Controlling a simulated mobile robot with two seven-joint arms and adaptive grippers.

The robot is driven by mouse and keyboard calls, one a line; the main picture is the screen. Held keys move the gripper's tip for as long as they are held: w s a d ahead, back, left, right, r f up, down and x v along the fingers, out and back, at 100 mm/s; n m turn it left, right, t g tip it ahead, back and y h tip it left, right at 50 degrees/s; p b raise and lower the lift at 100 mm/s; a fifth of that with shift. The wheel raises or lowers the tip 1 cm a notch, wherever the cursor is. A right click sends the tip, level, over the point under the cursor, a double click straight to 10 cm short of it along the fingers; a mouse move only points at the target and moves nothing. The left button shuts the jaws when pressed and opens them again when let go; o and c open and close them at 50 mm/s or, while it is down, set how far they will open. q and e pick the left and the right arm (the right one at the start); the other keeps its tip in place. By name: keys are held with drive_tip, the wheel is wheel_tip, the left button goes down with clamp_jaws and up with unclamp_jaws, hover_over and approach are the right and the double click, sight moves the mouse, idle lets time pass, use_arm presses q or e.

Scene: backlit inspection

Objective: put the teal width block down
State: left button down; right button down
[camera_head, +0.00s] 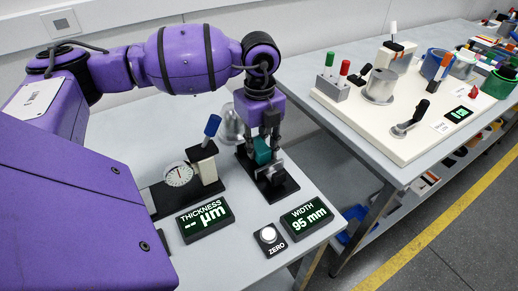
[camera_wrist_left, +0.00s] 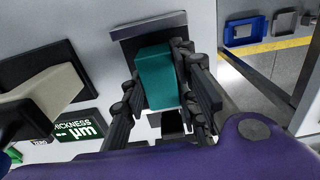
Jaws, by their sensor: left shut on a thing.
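The teal width block (camera_head: 262,153) is at the width gauge (camera_head: 284,189), a black base with grey metal parts. My left gripper (camera_head: 264,140) points down over the gauge and is shut on the block. In the left wrist view the block (camera_wrist_left: 156,78) sits between the two dark fingers of the left gripper (camera_wrist_left: 160,88). The head view does not show clearly whether the block's underside touches the gauge base. The width display (camera_head: 307,217) reads 95 mm. My right gripper is not in view.
The thickness gauge (camera_head: 179,175) with a dial stands left of the block. The thickness display (camera_head: 205,219) shows dashes. A ZERO button (camera_head: 269,237) sits in front. A second table (camera_head: 387,152) at right carries a white board with pens and tins. A gap separates the tables.

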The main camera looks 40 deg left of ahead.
sight(259, 145)
use_arm(q)
drive_tip(key=shift+f, duration=0.8)
drive_tip(key=shift+f, duration=0.25)
drive_tip(key=c, duration=1.4)
unclamp_jaws()
drive_tip(key=shift+r, duration=0.1)
wheel_tip(259, 145, up, 12)
drive_tip(key=shift+r, duration=0.15)
